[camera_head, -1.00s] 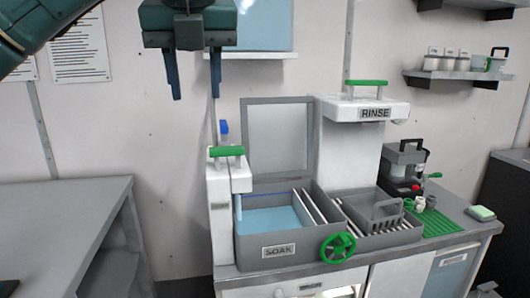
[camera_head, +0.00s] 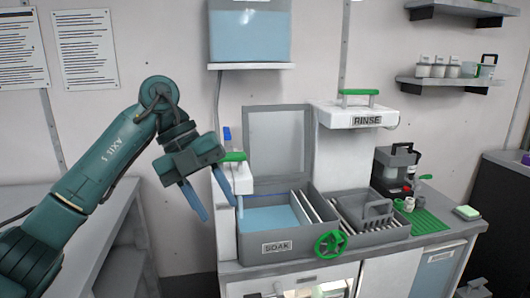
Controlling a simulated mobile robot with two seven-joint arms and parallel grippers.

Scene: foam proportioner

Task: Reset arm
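My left arm comes in from the left. Its gripper (camera_head: 208,200) hangs in front of and to the left of the white soak dispenser with the green handle (camera_head: 233,157). Its two fingers are spread apart and nothing shows between them. One finger overlaps the dispenser in the picture; I cannot tell whether they touch. My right gripper is not in the picture.
The counter holds the grey SOAK basin (camera_head: 268,220) with its lid raised, a green hand wheel (camera_head: 331,244), a grey rack (camera_head: 372,220) and the RINSE unit (camera_head: 362,117). A blue tank (camera_head: 250,38) is on a shelf above. A grey bench (camera_head: 155,200) stands left.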

